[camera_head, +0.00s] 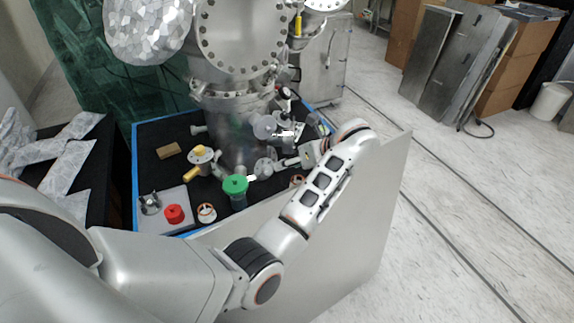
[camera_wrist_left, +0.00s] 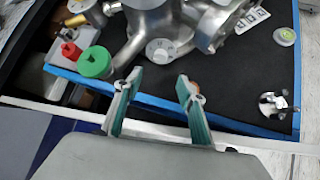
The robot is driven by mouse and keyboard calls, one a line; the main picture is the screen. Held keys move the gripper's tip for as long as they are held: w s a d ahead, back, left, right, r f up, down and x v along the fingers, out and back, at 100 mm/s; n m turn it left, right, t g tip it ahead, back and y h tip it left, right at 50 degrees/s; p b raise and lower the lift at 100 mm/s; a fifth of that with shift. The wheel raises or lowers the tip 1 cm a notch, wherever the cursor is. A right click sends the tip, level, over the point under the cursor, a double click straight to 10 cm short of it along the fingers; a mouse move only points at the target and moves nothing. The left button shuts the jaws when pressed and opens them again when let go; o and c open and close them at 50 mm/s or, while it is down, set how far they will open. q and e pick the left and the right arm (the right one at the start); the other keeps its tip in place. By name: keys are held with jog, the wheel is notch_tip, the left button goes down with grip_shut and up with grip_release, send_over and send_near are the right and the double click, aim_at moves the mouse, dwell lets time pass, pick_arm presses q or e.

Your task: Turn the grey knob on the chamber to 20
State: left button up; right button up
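A round pale grey dial knob (camera_wrist_left: 160,49) with faint markings faces me on the chamber's lower metal body in the left wrist view; its numbers are too small to read. In the head view a grey disc (camera_head: 264,168) beside the green knob seems to be the same knob. My left gripper (camera_wrist_left: 158,82) is open and empty, its two teal-padded fingers apart. In the left wrist view the knob appears just beyond the gap between the fingertips, not touched by them. The metal chamber (camera_head: 240,40) stands behind it. My right gripper is not in view.
A green knob (camera_head: 235,185) stands left of the dial. A red knob (camera_head: 174,213) sits on a grey plate farther left. A blue-edged black table (camera_head: 133,160) carries several small parts. A large grey panel (camera_head: 370,215) stands below my left forearm. Open floor lies to the right.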

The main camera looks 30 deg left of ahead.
aim_at(268, 170)
pick_arm(q)
jog(key=shift+w+a+f+n+t+h, duration=0.15)
jog(key=shift+w+a+f+n+t, duration=0.3)
jog(key=shift+a+f, duration=0.95)
jog(key=shift+w+a+f+n+t+h, duration=0.25)
jog(key=shift+a+f+n, duration=0.45)
jog(key=shift+a+f, duration=0.65)
jog(key=shift+w+a+f+n+t+h, duration=0.15)
jog(key=shift+w+a+f+n, duration=0.35)
jog(key=shift+a+f, duration=0.9)
jog(key=shift+s+a+r, duration=0.1)
jog(key=shift+a+r, duration=0.05)
jog(key=shift+r, duration=0.05)
jog(key=c, duration=1.1)
